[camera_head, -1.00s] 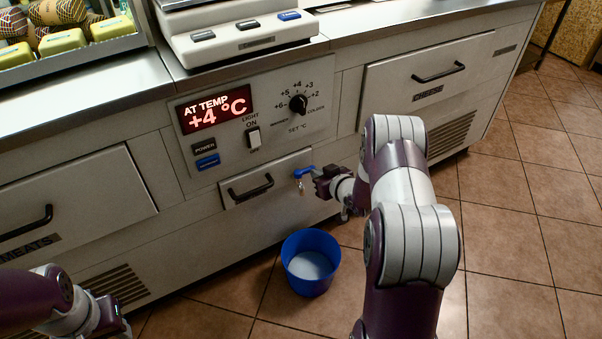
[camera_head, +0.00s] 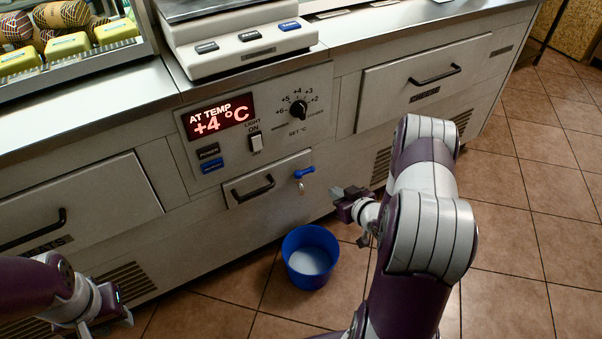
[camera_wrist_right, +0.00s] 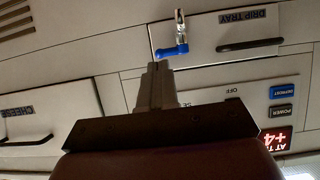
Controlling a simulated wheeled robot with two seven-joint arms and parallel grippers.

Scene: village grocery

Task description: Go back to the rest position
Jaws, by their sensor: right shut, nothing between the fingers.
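My right gripper (camera_head: 345,192) is shut and empty, in front of the counter's lower front, to the right of the blue-handled tap (camera_head: 304,172). A gap shows between the fingers and the tap. In the right wrist view, the shut fingers (camera_wrist_right: 158,72) point toward the counter front, and the blue tap handle (camera_wrist_right: 172,51) appears just beyond their tips. My left gripper (camera_head: 118,318) is at the bottom left of the head view; its fingers are too unclear to tell whether it is open.
A blue bucket (camera_head: 310,257) with pale contents stands on the tiled floor below the tap. The drip tray drawer (camera_head: 270,178) is closed beside the tap. A scale (camera_head: 240,45) sits on the counter. Open floor (camera_head: 530,230) lies to the right.

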